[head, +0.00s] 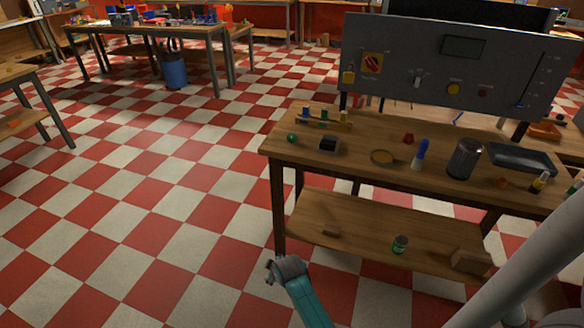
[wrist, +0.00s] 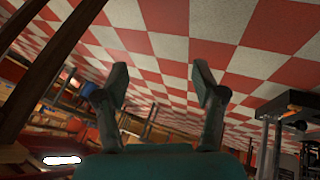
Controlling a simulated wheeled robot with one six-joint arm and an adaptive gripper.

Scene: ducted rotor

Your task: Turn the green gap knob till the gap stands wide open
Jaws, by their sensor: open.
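A small round green thing (head: 292,138) sits near the left end of the wooden workbench (head: 375,190), beside a small black block (head: 329,144). It may be the green gap knob, but it is too small to tell. I cannot make out any gap. My gripper (head: 270,270) is low in front of the bench's left front leg, over the checkered floor and apart from the bench top. In the wrist view my gripper (wrist: 161,82) has its two fingers spread with nothing between them. No green knob shows in the wrist view.
A grey control panel (head: 405,58) stands behind the bench. A dark metal cup (head: 464,159), a black tray (head: 522,160) and a blue-topped bottle (head: 420,154) stand on the bench. A can (head: 400,244) is on the lower shelf (head: 350,215).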

